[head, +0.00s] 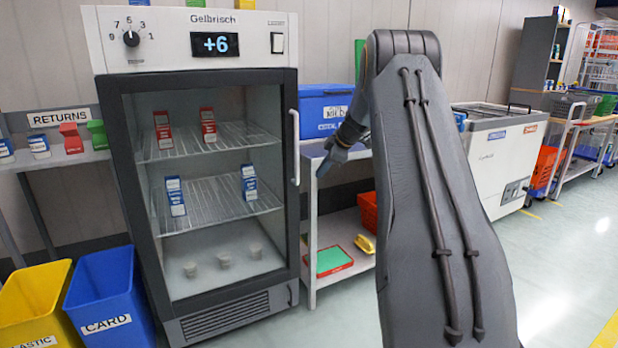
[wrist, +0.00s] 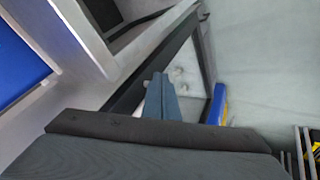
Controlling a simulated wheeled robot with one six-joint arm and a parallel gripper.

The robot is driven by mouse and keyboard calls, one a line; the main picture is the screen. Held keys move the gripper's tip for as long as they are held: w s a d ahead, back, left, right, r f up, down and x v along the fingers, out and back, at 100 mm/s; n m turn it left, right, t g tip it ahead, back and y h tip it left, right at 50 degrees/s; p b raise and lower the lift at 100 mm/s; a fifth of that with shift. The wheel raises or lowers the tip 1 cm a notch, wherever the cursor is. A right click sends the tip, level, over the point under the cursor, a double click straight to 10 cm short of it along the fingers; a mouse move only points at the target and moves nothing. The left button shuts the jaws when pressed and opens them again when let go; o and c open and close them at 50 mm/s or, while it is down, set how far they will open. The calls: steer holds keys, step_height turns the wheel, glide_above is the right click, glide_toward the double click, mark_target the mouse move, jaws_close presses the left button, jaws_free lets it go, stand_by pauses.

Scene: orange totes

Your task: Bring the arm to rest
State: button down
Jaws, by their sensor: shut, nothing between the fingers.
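My arm (head: 430,200) rises in the right half of the head view, its large dark link close to the camera. My gripper (head: 321,172) shows partly beside it, pointing down just right of the fridge's door handle (head: 295,148); the arm hides part of the wrist. In the wrist view my gripper (wrist: 157,78) is shut and empty, its blue-grey fingers together. The fridge (head: 188,19) stands left of the gripper, its glass door looking closed, its display reading +6. Whether the gripper touches anything is hard to tell; it looks apart from the handle.
The fridge holds red cartons (head: 163,130), blue cartons (head: 175,197) and white cups (head: 225,260). A cart (head: 312,215) with a blue cool box (head: 318,108) stands right of it. Blue (head: 110,300) and yellow (head: 30,305) bins stand left. A white chest freezer (head: 495,165) stands right; floor beyond is open.

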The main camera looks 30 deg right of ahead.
steer(key=shift+s+r, duration=0.1)
steer(key=s+a+r+m+g, duration=0.1)
steer(key=s+a+r+m, duration=0.1)
steer(key=s+a, duration=0.65)
steer(key=s+a+r+m+g, duration=0.1)
steer(key=s+a+g, duration=0.15)
steer(key=a, duration=1.15)
steer(key=s+a+r+m+g, duration=0.1)
steer(key=s+a+r+m, duration=0.1)
steer(key=s+a, duration=0.7)
steer(key=s+a+f+m+g+h, duration=0.15)
steer(key=s+a, duration=0.25)
steer(key=s, duration=0.6)
steer(key=s+a+f+m, duration=0.1)
steer(key=s+a+f, duration=0.1)
steer(key=s+a, duration=0.5)
steer(key=s+a+f+m+g, duration=0.1)
steer(key=s+a+f+m, duration=0.1)
steer(key=s, duration=1)
steer(key=d+r+m+p, duration=0.2)
steer(key=d+r+p, duration=0.7)
steer(key=p, duration=0.7)
steer(key=shift+r+m+h+p, duration=0.25)
steer(key=shift+m+h+p, duration=0.1)
